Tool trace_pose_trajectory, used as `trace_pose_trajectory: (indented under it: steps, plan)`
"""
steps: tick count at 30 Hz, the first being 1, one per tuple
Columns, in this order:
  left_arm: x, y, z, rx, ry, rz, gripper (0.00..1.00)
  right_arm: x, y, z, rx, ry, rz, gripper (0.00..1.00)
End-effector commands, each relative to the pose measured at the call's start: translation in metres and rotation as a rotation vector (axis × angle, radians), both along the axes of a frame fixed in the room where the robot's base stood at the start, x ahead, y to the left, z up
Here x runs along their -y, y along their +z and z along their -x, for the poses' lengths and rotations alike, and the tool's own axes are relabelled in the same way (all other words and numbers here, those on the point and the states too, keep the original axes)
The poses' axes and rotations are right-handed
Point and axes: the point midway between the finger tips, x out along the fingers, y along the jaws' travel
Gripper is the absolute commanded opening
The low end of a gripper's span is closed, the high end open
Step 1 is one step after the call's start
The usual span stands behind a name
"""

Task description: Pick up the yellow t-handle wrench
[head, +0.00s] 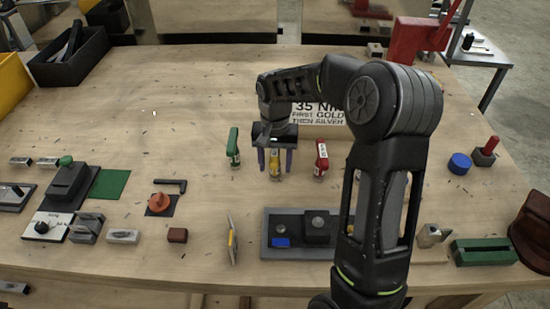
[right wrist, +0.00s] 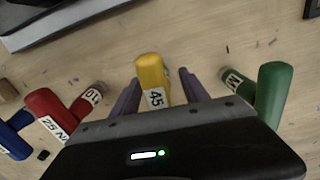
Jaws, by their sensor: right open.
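The yellow t-handle wrench (head: 275,171) stands upright on the wooden table in the head view, partly hidden by my right gripper. My right gripper (head: 275,163) points down over it, open, with one finger on each side. A gap shows beside the right finger; contact on the left side is hard to tell. My left gripper is in neither view.
A green t-handle wrench (head: 233,148) stands to the left and a red one (head: 321,158) to the right. A blue wrench (right wrist: 14,135) lies beyond the red one. A sign (head: 318,112) stands behind. A grey tray (head: 272,252) is in front.

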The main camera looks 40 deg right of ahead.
Motion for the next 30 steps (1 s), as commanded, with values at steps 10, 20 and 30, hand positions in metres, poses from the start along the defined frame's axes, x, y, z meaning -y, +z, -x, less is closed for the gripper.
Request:
trace_pose_trajectory:
  steps: [10,20,30]
  plan:
    - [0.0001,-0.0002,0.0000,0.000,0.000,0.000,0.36,0.0001,0.0004,-0.0001,0.000,0.000,0.000,0.53]
    - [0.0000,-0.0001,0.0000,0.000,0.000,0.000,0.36,-0.0001,0.0005,-0.0001,0.000,0.000,0.000,0.35]
    - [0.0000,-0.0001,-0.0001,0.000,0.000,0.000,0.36,-0.0001,0.0005,-0.0001,0.000,0.000,0.000,0.07]
